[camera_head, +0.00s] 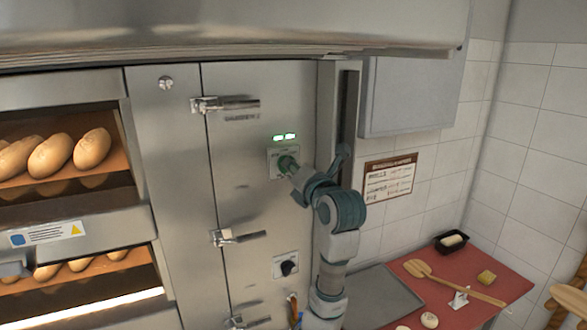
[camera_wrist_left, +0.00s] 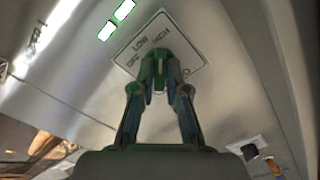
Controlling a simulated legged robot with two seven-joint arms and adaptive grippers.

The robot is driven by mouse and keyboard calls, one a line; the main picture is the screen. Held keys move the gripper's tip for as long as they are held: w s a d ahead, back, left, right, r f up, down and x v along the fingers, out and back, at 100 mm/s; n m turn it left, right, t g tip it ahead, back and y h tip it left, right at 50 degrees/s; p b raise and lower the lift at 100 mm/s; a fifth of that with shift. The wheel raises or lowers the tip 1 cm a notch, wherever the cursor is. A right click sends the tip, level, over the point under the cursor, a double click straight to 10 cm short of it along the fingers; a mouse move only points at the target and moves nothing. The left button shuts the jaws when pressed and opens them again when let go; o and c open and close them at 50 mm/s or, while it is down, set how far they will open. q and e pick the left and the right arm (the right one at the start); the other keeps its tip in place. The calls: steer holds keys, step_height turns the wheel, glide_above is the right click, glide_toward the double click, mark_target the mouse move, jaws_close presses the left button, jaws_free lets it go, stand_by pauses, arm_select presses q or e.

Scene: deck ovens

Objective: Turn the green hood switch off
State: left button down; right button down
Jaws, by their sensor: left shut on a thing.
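The green hood switch (camera_head: 286,160) is a knob on a pale square plate on the steel cabinet front, in the middle of the head view. Two green lights (camera_head: 285,137) glow just above the plate. My left gripper (camera_head: 291,168) reaches it from the lower right. In the left wrist view my left gripper (camera_wrist_left: 158,85) is shut on the green knob (camera_wrist_left: 160,66), one finger on each side. The plate (camera_wrist_left: 185,36) there shows OFF, LOW and HIGH markings. The fingers hide part of the knob, and I cannot tell which marking it points to.
A black knob (camera_head: 288,267) sits lower on the cabinet, near door handles (camera_head: 238,237). Ovens with bread loaves (camera_head: 50,155) stand at the left. The hood (camera_head: 230,25) overhangs above. A red-topped counter (camera_head: 485,262) at the right holds a wooden paddle (camera_head: 455,283).

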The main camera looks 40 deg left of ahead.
arm_select(q)
steer(key=shift+a+f, duration=0.1)
steer(key=shift+f, duration=0.1)
arm_select(e)
steer(key=shift+f, duration=0.1)
arm_select(q)
steer(key=shift+s+f+n+b, duration=0.1)
steer(key=shift+n+b, duration=1.1)
steer(key=shift+n, duration=3.2)
steer(key=shift+f+n+b, duration=0.1)
steer(key=shift+n+b, duration=1.1)
steer(key=shift+n, duration=3.2)
arm_select(e)
steer(key=shift+s+a+f, duration=0.1)
steer(key=shift+a+f, duration=0.15)
steer(key=shift+f, duration=0.9)
steer(key=shift+s+a+f, duration=0.1)
steer(key=shift+a+f, duration=0.15)
steer(key=shift+f, duration=0.9)
arm_select(q)
steer(key=shift+r, duration=0.1)
steer(key=c, duration=1.3)
jaws_free()
steer(key=shift+o, duration=0.6)
steer(key=shift+w+a, duration=0.2)
steer(key=shift+w, duration=0.05)
arm_select(e)
steer(key=shift+w, duration=0.15)
